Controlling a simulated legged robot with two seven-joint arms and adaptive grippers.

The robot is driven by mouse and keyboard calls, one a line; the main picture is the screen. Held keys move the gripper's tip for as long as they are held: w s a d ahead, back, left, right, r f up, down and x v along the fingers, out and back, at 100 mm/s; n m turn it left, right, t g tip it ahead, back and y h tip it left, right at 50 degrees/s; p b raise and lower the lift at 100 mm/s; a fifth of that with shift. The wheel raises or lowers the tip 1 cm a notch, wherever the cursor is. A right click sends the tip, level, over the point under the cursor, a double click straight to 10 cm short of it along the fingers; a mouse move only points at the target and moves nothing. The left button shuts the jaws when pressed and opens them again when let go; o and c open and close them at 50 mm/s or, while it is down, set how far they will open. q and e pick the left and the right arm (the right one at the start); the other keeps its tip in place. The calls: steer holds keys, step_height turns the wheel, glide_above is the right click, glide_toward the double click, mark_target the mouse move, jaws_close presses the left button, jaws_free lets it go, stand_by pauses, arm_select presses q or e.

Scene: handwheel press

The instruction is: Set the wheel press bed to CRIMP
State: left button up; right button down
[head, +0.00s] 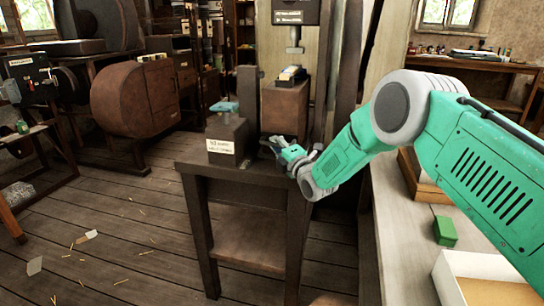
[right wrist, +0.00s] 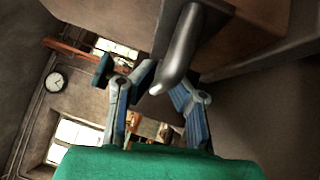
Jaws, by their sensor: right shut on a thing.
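The wheel press stands on a dark stand (head: 245,178). A brown block, which looks like the press bed (head: 285,106), carries small items on top, under the press head (head: 296,12) and its metal ram (head: 295,40). My right gripper (head: 274,147) reaches to the front of the press, low beside the bed. In the right wrist view, my right gripper (right wrist: 160,86) is shut on a smooth grey handle (right wrist: 186,46), near its rounded end. The wheel itself and any CRIMP mark cannot be made out. My left gripper is not in view.
Left of my gripper, a dark block (head: 227,131) with a white label (head: 221,146), too small to read surely, bears a teal piece (head: 224,107). A bench (head: 400,238) at right holds a green box (head: 445,231) and a tray (head: 448,290).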

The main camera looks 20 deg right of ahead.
steer(key=shift+w+d+f, duration=0.3)
steer(key=shift+w, duration=0.05)
steer(key=shift+w+r, duration=0.1)
steer(key=c, duration=1.6)
jaws_free()
steer(key=shift+w+d, duration=0.1)
steer(key=v, duration=1.2)
steer(key=shift+d, duration=0.1)
